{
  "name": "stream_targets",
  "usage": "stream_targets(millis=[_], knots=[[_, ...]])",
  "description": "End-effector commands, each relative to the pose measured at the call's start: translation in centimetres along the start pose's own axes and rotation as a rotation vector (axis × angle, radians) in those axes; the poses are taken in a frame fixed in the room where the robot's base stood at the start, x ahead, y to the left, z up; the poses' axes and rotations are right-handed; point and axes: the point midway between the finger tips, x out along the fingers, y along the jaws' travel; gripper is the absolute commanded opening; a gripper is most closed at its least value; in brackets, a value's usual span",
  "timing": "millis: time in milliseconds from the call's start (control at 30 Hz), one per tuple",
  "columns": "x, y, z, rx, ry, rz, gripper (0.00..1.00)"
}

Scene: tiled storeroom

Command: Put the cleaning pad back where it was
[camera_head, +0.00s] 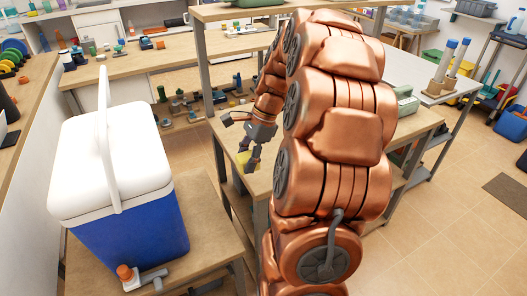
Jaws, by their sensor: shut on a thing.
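My gripper (251,163) hangs near the left edge of the wooden workbench (232,133), fingers pointing down. My copper arm hides much of the bench to the right of the gripper.
A blue cooler (135,232) with a white lid and upright handle stands on a wooden table at the left. An orange-capped fitting (127,274) lies in front of it. A shelf (225,12) rises above the workbench. Tiled floor (450,215) is open at the right.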

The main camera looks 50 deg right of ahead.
Motion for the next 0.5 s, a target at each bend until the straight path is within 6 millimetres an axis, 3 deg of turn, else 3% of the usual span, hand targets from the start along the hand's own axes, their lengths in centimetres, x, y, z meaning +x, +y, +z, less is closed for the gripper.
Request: stream_targets(millis=[500], knots=[[-1.6, -4.7, -6.2, -0.003, -0.001, 0.003, 0.12]])
